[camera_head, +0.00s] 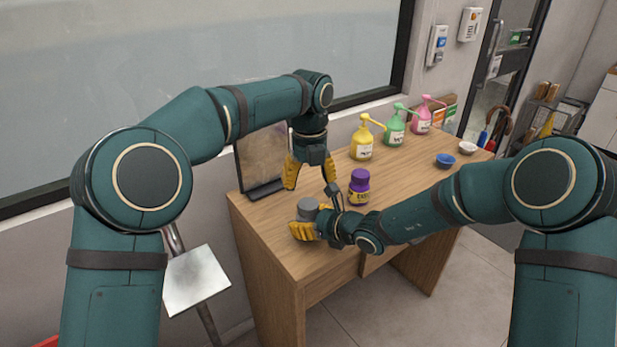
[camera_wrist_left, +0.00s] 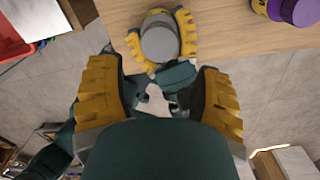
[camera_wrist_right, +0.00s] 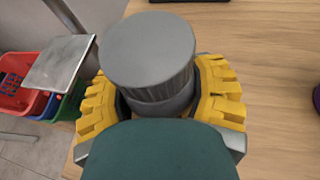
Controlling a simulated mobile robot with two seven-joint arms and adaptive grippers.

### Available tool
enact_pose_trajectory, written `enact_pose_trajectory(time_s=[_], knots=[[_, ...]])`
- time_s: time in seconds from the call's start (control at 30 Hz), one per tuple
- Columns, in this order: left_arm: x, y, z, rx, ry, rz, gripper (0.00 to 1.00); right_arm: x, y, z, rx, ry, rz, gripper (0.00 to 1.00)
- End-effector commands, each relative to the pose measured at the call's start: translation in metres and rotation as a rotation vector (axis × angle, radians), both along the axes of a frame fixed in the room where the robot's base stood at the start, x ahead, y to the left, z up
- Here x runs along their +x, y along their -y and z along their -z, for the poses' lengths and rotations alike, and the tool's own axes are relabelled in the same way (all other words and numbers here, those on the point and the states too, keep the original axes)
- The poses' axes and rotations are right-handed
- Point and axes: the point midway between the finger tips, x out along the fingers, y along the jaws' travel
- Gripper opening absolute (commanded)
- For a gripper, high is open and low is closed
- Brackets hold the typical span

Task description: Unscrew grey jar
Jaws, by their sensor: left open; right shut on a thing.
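The grey jar (camera_head: 307,208) stands upright on the wooden counter, near its left end. Its flat grey lid faces up in the right wrist view (camera_wrist_right: 148,50). My right gripper (camera_head: 306,229) is shut on the jar's body below the lid, with yellow fingers on both sides; it also shows in the right wrist view (camera_wrist_right: 160,105). My left gripper (camera_head: 307,178) is open and empty, pointing down above the counter and apart from the jar. In the left wrist view the jar (camera_wrist_left: 160,42) lies beyond the open left fingers (camera_wrist_left: 158,95).
A purple-capped jar (camera_head: 359,187) stands right of the grey jar. Yellow (camera_head: 361,143), green (camera_head: 394,125) and pink (camera_head: 424,115) pump bottles stand farther back, near two small bowls. A dark-framed panel (camera_head: 262,162) stands at the counter's left back edge.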

Motion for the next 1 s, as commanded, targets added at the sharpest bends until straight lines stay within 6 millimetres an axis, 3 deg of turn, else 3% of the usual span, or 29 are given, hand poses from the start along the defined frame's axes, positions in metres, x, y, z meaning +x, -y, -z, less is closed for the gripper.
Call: enact_pose_trajectory(time_s=[0.23, 0.7, 1.0], knots=[[0.000, -0.002, 0.005, 0.001, 0.000, 0.044, 0.65, 0.000, 0.000, 0.001, -0.001, -0.002, 0.000, 0.00], [0.001, -0.002, 0.066, 0.001, 0.001, 0.043, 0.65, 0.000, 0.000, 0.001, -0.001, -0.002, 0.000, 0.00], [0.001, -0.002, 0.074, 0.000, 0.002, 0.042, 0.65, 0.000, 0.000, 0.001, -0.001, -0.002, 0.000, 0.00]])
